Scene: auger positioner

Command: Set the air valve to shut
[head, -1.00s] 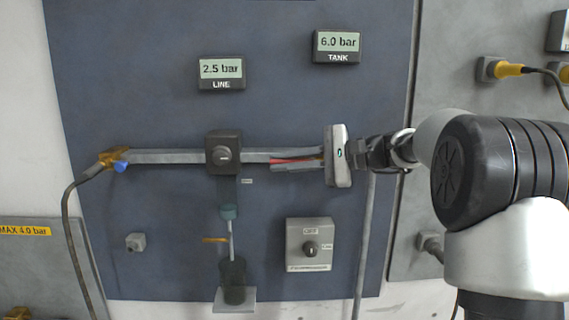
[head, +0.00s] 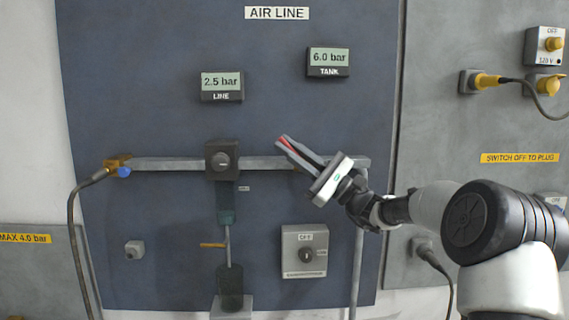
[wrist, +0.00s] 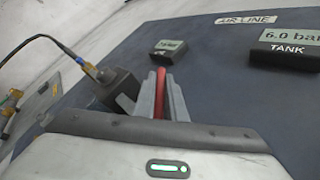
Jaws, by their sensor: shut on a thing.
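The air valve's red lever (head: 291,147) is between the fingers of my gripper (head: 287,142), which is shut on it. In the head view the lever and fingers slant from upper left to lower right across the grey pipe (head: 258,163). The wrist view shows the red lever (wrist: 160,95) between both fingers (wrist: 161,82). The valve body and pivot are hidden by the fingers. The LINE display (head: 221,83) reads 2.5 bar and the TANK display (head: 328,58) reads 6.0 bar.
A dark regulator block (head: 222,160) with a round knob sits on the pipe left of my gripper. A grey switch box (head: 304,262) is below it, and a brass fitting (head: 117,161) with a hose is at the pipe's left end.

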